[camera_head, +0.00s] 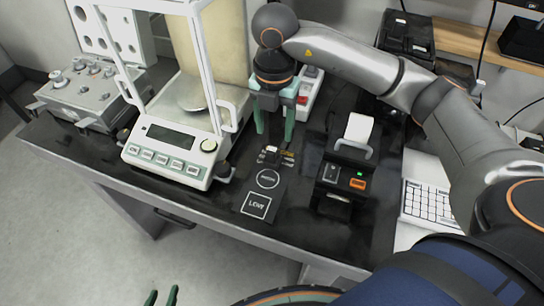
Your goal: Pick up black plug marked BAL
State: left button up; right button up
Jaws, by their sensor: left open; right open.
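My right gripper (274,138) reaches down from the back with its teal fingers apart, nothing visible between them. Just below its fingertips, small dark pieces with pale and yellowish parts (272,155) lie on the black table. They may be plugs, but they are too small to tell, and no BAL marking is readable. I cannot tell whether the fingers touch them. My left gripper (162,297) shows only as two teal fingertips at the bottom edge, apart and empty, over the floor in front of the table.
A balance (170,150) with a glass-framed shield stands left of my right gripper. A white power strip (308,90) with a red switch lies behind it. A black printer (342,172) and a keypad (428,202) stand right. A dark plate marked LOW (256,205) lies in front.

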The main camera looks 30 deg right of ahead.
aim_at(272, 149)
jog(key=f, duration=0.4)
jog(key=a+f, duration=0.1)
jog(key=f, duration=0.1)
jog(key=shift+s+f, duration=0.35)
grip_shut()
dwell(0.3)
